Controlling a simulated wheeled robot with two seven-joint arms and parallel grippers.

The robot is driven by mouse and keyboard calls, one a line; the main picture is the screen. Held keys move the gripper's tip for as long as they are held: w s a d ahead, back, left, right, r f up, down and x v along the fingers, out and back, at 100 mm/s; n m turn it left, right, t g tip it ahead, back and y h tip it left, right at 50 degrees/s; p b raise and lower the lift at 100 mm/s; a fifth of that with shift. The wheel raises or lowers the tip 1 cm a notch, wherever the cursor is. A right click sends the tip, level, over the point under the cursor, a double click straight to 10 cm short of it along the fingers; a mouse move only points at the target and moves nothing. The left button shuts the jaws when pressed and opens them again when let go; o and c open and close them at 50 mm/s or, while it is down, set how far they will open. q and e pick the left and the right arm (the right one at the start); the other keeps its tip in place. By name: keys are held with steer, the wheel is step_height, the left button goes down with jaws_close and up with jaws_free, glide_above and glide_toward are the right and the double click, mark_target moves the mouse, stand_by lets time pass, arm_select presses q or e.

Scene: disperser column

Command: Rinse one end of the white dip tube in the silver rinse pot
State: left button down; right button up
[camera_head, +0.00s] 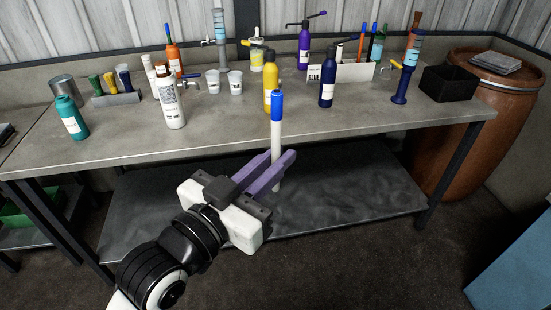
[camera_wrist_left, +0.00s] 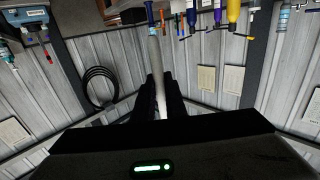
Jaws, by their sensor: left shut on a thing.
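My left gripper (camera_head: 278,158) has purple fingers and is shut on the white dip tube (camera_head: 276,140). The tube stands nearly upright in the fingers, in front of the bench's front edge, with a blue upper end (camera_head: 277,106) and its lower end below the fingers. The tube also shows in the left wrist view (camera_wrist_left: 155,55), running between the dark fingers (camera_wrist_left: 160,98). A silver pot (camera_head: 62,89) stands at the far left back of the bench, well away from the gripper; its inside is hard to see. My right gripper is in neither view.
The grey bench (camera_head: 230,133) carries several bottles, including a teal one (camera_head: 70,118), a white one (camera_head: 170,102) and a yellow one (camera_head: 271,88). A rack (camera_head: 115,99) sits beside the pot. The front strip is mostly clear. A brown barrel (camera_head: 470,130) stands at right.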

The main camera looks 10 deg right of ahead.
arm_select(q)
steer(key=m, duration=1.2)
steer(key=shift+m, duration=0.3)
steer(key=m, duration=0.4)
steer(key=shift+r, duration=0.1)
steer(key=m, duration=0.8)
steer(key=shift+m, duration=0.3)
